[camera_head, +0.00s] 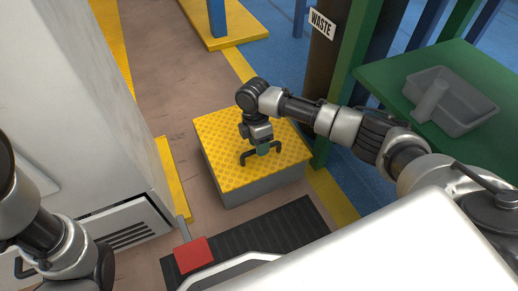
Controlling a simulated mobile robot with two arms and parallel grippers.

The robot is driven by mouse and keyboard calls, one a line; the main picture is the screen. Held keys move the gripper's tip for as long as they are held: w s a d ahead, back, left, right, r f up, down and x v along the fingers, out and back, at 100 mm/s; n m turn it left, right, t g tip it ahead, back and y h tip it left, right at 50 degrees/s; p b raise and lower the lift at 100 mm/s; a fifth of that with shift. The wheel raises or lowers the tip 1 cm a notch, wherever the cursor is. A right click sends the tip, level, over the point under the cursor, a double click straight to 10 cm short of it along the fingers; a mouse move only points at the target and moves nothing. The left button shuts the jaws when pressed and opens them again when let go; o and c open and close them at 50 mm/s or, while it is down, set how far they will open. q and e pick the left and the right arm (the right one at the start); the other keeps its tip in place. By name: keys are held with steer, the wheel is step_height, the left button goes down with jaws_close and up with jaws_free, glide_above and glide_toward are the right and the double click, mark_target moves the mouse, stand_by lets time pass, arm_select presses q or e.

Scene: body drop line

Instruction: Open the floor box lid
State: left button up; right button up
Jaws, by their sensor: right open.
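The floor box (262,189) is a grey box on the floor in the middle of the head view. Its lid (220,140) is yellow with a raised tread pattern and lies flat and closed on top. My right gripper (261,157) points down over the middle of the lid, with its dark fingers spread apart. It is open and holds nothing that I can see. Whether its fingertips touch the lid, I cannot tell. A small greenish piece shows between the fingers; whether it is a lid handle is unclear. My left arm shows at the lower left; its gripper is not clearly visible.
A dark ribbed mat (270,237) lies in front of the box, with a red block (193,254) at its left. A white cabinet (85,110) stands at left. At right, a green table (400,68) carries a grey tray (463,120). A WASTE sign (322,23) hangs behind.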

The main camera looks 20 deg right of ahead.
steer(key=shift+f, duration=0.25)
jaws_close()
